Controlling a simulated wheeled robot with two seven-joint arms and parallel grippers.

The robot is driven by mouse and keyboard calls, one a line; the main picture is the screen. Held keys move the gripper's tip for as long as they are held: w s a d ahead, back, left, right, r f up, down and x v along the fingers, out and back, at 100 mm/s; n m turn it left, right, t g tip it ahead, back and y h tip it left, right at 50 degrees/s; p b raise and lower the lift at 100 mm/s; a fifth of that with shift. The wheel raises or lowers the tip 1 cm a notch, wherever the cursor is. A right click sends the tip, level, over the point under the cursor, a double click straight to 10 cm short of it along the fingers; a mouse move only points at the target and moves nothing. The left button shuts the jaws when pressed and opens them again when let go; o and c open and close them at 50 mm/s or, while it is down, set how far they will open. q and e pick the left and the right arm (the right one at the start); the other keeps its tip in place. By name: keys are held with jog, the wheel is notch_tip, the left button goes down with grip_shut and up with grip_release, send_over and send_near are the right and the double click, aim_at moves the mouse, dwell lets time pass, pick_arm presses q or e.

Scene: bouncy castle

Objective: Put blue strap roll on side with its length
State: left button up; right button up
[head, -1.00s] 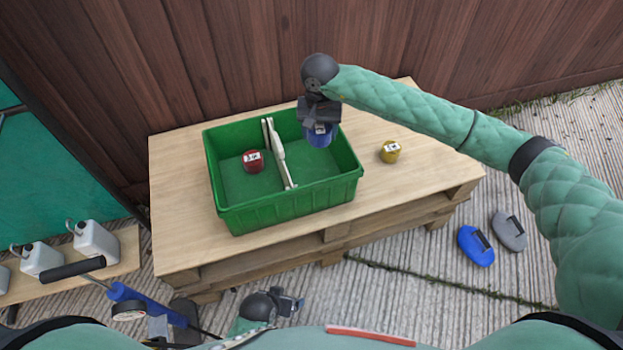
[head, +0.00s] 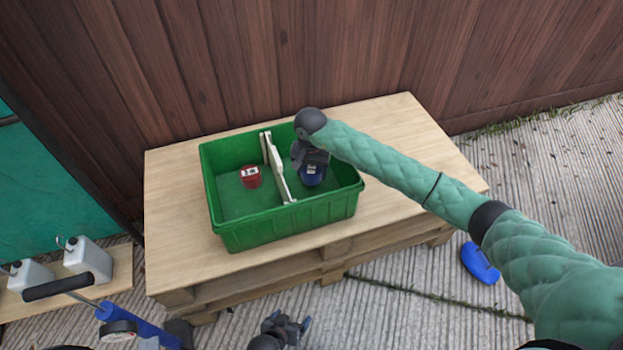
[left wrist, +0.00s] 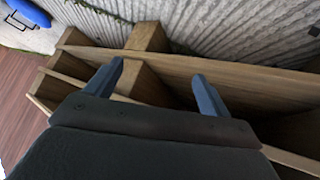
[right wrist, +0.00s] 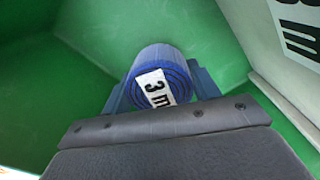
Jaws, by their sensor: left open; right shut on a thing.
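The blue strap roll (head: 312,175) is in my right gripper (head: 310,165), low inside the right compartment of the green crate (head: 285,233). In the right wrist view the blue roll (right wrist: 160,68) sits between the fingers, its end with a white "3 m" label facing the camera. A white divider (head: 277,168) splits the crate; in the right wrist view its face (right wrist: 285,70) carries a "3 m" marking. I cannot tell whether the roll touches the crate floor. My left gripper (head: 296,325) is open and empty, in front of the pallet table; its fingers show in the left wrist view (left wrist: 160,88).
A red roll (head: 250,177) lies in the crate's left compartment. The crate stands on the wooden pallet table (head: 190,265), against a plank wall (head: 400,50). White canisters (head: 88,260) stand at the left. A blue object (head: 480,263) lies on the ground at right.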

aim_at(312, 179)
notch_tip(312, 179, down, 4)
jog(key=shift+r, duration=0.25)
jog(key=shift+f, duration=0.2)
pick_arm(q)
jog(key=shift+w+d+r+t, duration=0.1)
jog(key=shift+w+r+t, duration=0.2)
jog(key=shift+w+r, duration=0.3)
jog(key=shift+w+r, duration=0.3)
jog(key=shift+w, duration=0.05)
pick_arm(e)
jog(key=shift+f, duration=0.1)
jog(key=o, duration=1.1)
jog(key=shift+c, duration=0.2)
pick_arm(q)
jog(key=shift+w+d+r+t, duration=0.1)
jog(key=shift+w+r+t, duration=0.3)
jog(key=shift+w+r, duration=0.2)
jog(key=shift+s+f, duration=0.15)
jog(key=shift+s, duration=0.05)
